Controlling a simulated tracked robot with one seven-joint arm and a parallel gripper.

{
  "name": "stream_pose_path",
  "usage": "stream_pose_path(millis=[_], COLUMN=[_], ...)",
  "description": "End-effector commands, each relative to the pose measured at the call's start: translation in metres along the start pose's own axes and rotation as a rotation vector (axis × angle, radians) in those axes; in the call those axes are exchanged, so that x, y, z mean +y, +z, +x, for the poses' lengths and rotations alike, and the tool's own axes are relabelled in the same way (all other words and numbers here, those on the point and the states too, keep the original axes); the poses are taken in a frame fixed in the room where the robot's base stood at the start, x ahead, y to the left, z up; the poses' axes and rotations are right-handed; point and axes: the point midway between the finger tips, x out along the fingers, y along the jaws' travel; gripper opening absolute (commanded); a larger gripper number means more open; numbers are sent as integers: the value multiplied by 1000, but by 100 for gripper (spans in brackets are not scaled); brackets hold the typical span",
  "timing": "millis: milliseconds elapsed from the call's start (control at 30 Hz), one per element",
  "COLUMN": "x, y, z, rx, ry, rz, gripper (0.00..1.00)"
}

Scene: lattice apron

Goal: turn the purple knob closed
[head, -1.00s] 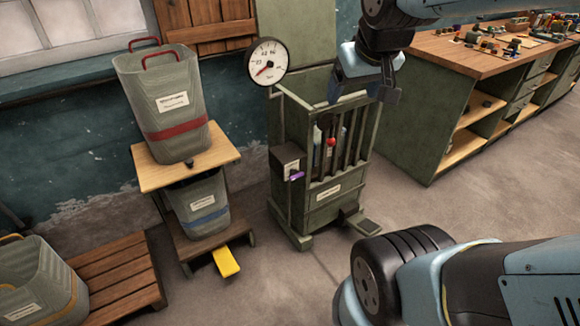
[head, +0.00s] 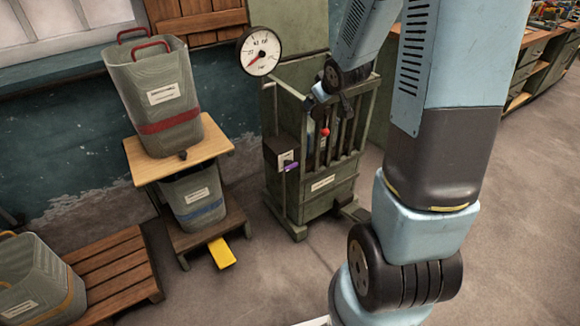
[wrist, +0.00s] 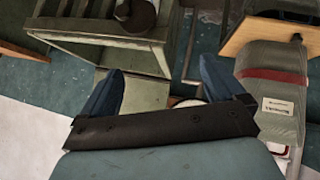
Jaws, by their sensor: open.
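The purple knob (head: 291,167) is small and bar-shaped. It sits on a grey box (head: 280,155) on the left front of a green slatted cabinet (head: 318,190). My gripper (wrist: 162,80) is open in the wrist view, its two blue fingers apart with nothing seen held between them. In the head view my arm's end is partly hidden by my own arm, above the cabinet's slats, higher than the knob and to its right, not touching it. I cannot make out the knob in the wrist view.
A round gauge (head: 258,51) is above the cabinet's left side. A red ball-tipped lever (head: 325,132) stands in front of the slats. Left are a stand (head: 147,167) with a red-banded bin (head: 160,90) and a yellow pedal (head: 221,253). A wooden pallet (head: 110,270) lies further left.

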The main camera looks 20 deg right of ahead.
Motion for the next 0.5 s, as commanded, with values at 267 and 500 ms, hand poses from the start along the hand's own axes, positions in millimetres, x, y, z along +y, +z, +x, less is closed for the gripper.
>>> stream_pose_path(millis=[267,500], x=[-12,-32], y=[31,63], z=[76,127], rx=[104,218], ry=[-59,-113], rz=[-54,-70], gripper=[96,96])
